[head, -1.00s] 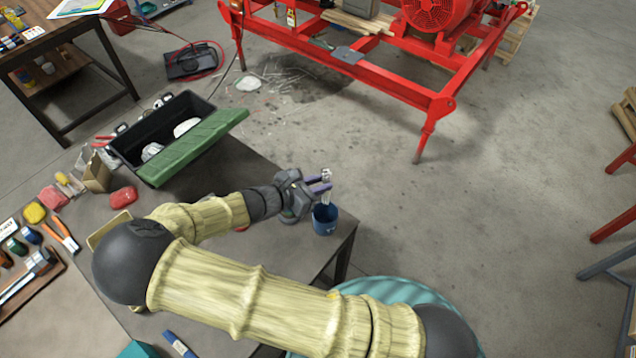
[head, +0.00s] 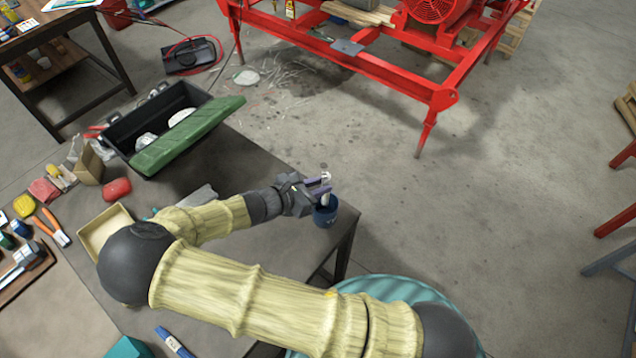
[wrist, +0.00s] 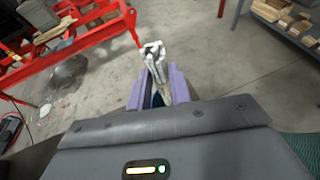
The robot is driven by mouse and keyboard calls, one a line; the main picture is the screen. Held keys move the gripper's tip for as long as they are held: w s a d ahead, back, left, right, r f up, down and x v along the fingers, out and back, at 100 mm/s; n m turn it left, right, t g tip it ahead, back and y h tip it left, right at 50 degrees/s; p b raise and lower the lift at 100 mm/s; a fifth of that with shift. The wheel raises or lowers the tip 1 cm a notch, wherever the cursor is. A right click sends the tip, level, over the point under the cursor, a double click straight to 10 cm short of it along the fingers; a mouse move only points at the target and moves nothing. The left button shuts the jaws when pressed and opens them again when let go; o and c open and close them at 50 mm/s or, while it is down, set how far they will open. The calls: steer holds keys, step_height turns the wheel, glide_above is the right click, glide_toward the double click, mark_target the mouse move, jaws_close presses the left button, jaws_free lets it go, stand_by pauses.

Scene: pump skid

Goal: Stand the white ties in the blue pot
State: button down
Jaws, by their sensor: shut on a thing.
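The white ties (wrist: 154,62) are a pale upright bundle between the purple fingers of my gripper (wrist: 158,88) in the wrist view. My gripper (head: 320,188) is shut on them in the head view, where the ties (head: 326,180) show above and beside the fingers. The blue pot (head: 326,213) stands near the table's right corner, directly below the fingers. The lower end of the ties appears at or inside the pot's mouth; I cannot tell how deep. A little dark blue shows between the fingers in the wrist view.
A black toolbox (head: 160,125) with its green lid (head: 188,137) open stands at the table's back. The red pump skid (head: 400,80) stands on the floor beyond.

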steer(key=shift+f+b, duration=1.05)
steer(key=shift+f, duration=1.25)
steer(key=c, duration=1.2)
jaws_free()
steer(key=b+v, duration=0.3)
steer(key=v, duration=1.4)
steer(key=shift+s+a+r, duration=0.1)
steer(key=shift+a+r, duration=0.05)
steer(key=shift+a, duration=0.05)
